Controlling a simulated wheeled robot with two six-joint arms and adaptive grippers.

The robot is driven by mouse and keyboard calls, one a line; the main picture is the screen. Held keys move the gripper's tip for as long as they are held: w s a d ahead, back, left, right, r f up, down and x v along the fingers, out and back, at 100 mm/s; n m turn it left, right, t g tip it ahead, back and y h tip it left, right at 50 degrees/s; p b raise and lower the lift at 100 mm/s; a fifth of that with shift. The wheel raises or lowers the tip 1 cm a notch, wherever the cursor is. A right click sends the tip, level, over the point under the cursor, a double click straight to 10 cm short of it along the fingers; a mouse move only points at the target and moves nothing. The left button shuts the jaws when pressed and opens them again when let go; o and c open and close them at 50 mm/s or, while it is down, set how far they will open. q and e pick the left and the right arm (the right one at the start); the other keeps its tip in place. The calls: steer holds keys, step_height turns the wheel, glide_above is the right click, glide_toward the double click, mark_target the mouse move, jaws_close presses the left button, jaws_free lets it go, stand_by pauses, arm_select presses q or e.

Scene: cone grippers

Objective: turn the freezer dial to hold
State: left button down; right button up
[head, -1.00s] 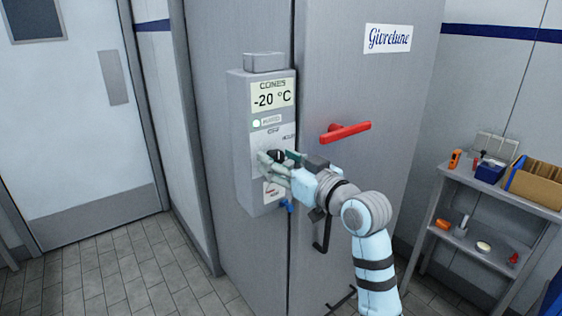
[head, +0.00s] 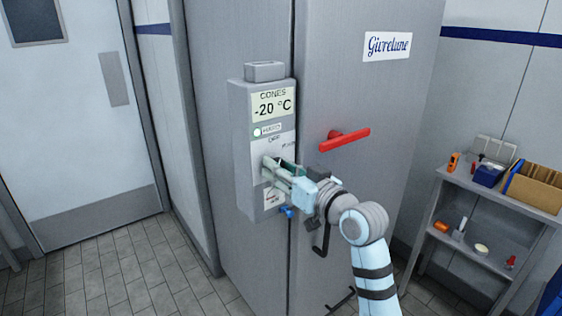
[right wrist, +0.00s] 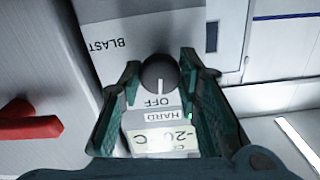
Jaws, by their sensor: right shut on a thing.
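The freezer dial (right wrist: 159,73) is a round dark knob with a white pointer line, on the front of the grey control box (head: 243,150). In the right wrist view the pointer faces the word OFF, and BLAST is printed to the left; I cannot make out a hold mark. My right gripper (head: 273,167) is at the box front, its two fingers on opposite sides of the dial, shut on it. In the head view the fingers mostly hide the dial. The display (head: 272,104) reads CONES -20 °C, with a lit green lamp under it. My left gripper is not in view.
A red door handle (head: 344,139) sticks out of the freezer door right of the box. A shelf unit (head: 497,196) with bins stands at the right. The floor at the left is clear.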

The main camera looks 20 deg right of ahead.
steer(key=shift+m+p, duration=5.2)
steer(key=shift+p, duration=1.15)
steer(key=o, duration=1.1)
steer(key=shift+o, duration=0.2)
steer(key=shift+s, duration=0.1)
steer(key=v, duration=1.2)
